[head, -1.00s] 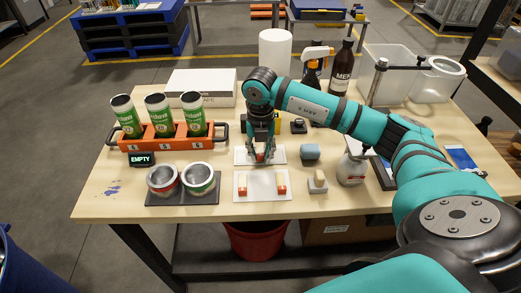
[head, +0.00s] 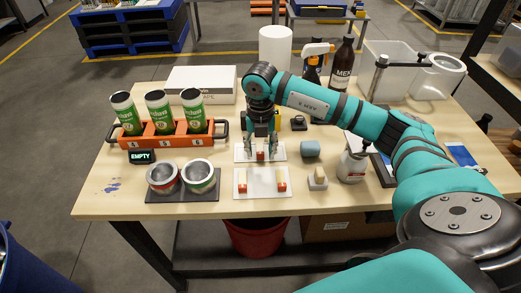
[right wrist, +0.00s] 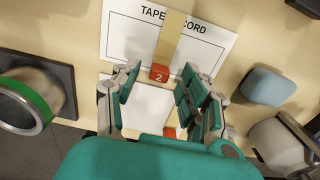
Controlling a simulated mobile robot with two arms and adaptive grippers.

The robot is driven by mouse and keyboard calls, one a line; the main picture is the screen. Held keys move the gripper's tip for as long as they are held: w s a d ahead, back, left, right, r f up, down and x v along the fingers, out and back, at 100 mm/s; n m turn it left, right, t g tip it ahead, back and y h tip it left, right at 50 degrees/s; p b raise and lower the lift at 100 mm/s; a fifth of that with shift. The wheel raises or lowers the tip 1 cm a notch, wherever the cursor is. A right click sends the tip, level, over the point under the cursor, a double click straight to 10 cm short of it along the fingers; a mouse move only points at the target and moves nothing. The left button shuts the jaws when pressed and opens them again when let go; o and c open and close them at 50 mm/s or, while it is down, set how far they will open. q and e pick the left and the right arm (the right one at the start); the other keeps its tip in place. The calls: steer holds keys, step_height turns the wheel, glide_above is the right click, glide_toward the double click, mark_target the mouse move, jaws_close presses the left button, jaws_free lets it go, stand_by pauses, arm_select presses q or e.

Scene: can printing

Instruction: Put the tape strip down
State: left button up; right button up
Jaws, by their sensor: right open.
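The tape strip (right wrist: 171,38) is tan with a red end marked 2. It lies on the white card headed TAPE RECORD (right wrist: 120,32). In the head view the card (head: 239,152) is near the middle of the table, and the strip's red end (head: 260,155) shows between my fingers. My right gripper (head: 261,153) is open and empty, with its fingers apart on either side of the red end. The right wrist view also shows the open fingers (right wrist: 158,88). My left gripper is not in view.
A second white card (head: 262,187) in front holds two red-ended strips. Two open cans (head: 164,178) (head: 200,177) stand on a dark mat at left, in front of an orange rack (head: 170,141) with three green cans.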

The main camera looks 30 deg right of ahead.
mark_target(260, 153)
step_height(260, 153, up, 11)
steer(key=b, duration=0.2)
steer(key=shift+r, duration=0.15)
